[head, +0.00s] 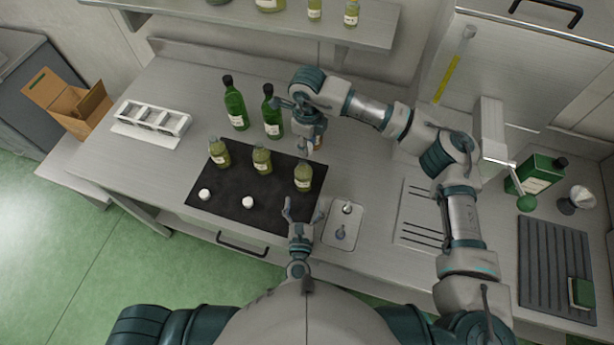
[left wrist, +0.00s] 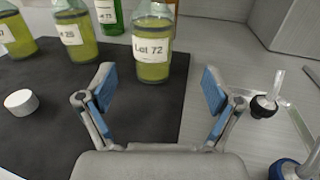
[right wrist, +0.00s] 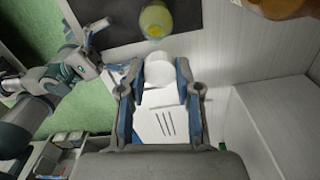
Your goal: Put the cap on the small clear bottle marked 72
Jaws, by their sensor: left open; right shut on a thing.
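The small clear bottle marked 72 (head: 303,178) stands upright on the dark mat, at its right end, with yellow-green liquid inside. Its label reads "Lot 72" in the left wrist view (left wrist: 152,55). It appears uncapped from above in the right wrist view (right wrist: 155,21). My left gripper (head: 303,209) is open, low in front of this bottle; its fingers (left wrist: 160,88) are apart with nothing between them. My right gripper (head: 308,146) is shut on a white cap (right wrist: 161,74), behind and above the bottle.
Two similar bottles (head: 262,160) (head: 219,153) and two white caps (head: 205,194) (head: 248,202) are on the mat (head: 222,184). Tall green bottles (head: 235,104) (head: 272,113) stand behind. A small white tray (head: 343,228) lies right of my left gripper. A white rack (head: 151,122) is far left.

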